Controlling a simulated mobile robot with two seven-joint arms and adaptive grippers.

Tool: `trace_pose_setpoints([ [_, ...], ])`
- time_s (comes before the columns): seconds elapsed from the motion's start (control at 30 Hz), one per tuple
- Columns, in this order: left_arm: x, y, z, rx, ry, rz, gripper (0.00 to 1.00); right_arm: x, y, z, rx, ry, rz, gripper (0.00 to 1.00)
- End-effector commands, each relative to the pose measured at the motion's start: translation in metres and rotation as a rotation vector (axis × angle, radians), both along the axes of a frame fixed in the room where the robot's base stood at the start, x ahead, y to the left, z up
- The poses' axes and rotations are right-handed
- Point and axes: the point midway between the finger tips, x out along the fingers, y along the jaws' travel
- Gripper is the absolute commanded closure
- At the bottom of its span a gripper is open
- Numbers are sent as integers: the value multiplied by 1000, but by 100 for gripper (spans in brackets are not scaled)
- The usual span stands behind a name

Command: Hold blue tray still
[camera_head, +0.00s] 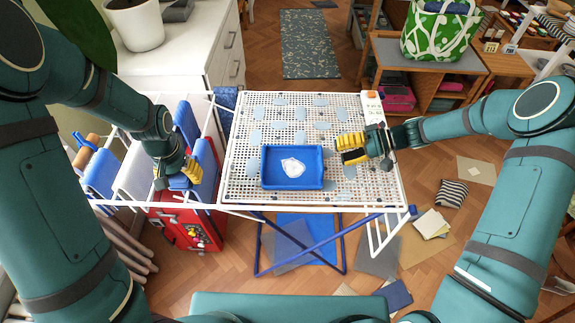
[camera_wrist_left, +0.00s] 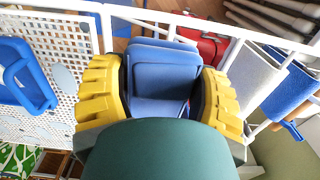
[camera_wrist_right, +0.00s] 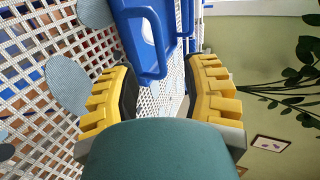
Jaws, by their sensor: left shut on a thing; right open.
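The blue tray (camera_head: 292,186) lies on the white perforated board (camera_head: 245,180), left of its middle front, with a white crumpled-looking item (camera_head: 293,167) inside. My right gripper (camera_head: 352,148) is open and empty to the right of the tray, apart from it. In the right wrist view the tray with its handle (camera_wrist_right: 152,72) shows beyond the open fingers. My left gripper (camera_head: 188,173) is away from the tray, left of the board, shut on a blue folded cloth-like thing (camera_wrist_left: 160,75) at the side rack. The tray also shows in the left wrist view (camera_wrist_left: 38,92).
The white side rack (camera_head: 130,203) holds white and blue hanging things. A white cabinet (camera_head: 190,62) with a plant pot (camera_head: 135,28) is behind. An orange-topped item (camera_head: 371,97) sits at the board's right back corner.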

Motion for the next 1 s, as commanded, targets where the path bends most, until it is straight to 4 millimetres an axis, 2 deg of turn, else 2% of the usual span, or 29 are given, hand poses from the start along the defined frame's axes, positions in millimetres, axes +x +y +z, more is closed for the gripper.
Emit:
trace_pose_setpoints([
  [0.17, 0, 0, -2, 0, 0, 0, 64, -1, 23, -11, 0, 2, 1, 54],
  [0.23, 0, 0, -12, 0, 0, 0, 64, -1, 30, -17, 1, 0, 1, 54],
  [0.4, 0, 0, -22, 0, 0, 0, 64, -1, 44, -23, 0, 0, 1, 54],
  [0.87, 0, 0, -25, 0, 0, 0, 64, -1, 52, -23, -1, 0, 0, 54],
  [0.9, 0, 0, -25, 0, 0, 0, 64, -1, 52, -23, -1, 0, 0, 58],
  [0.97, 0, 0, -25, 0, 0, 0, 64, -1, 52, -23, -1, 0, 0, 79],
  [1.0, 0, 0, -25, 0, 0, 0, 64, -1, 52, -23, -1, 0, 0, 93],
])
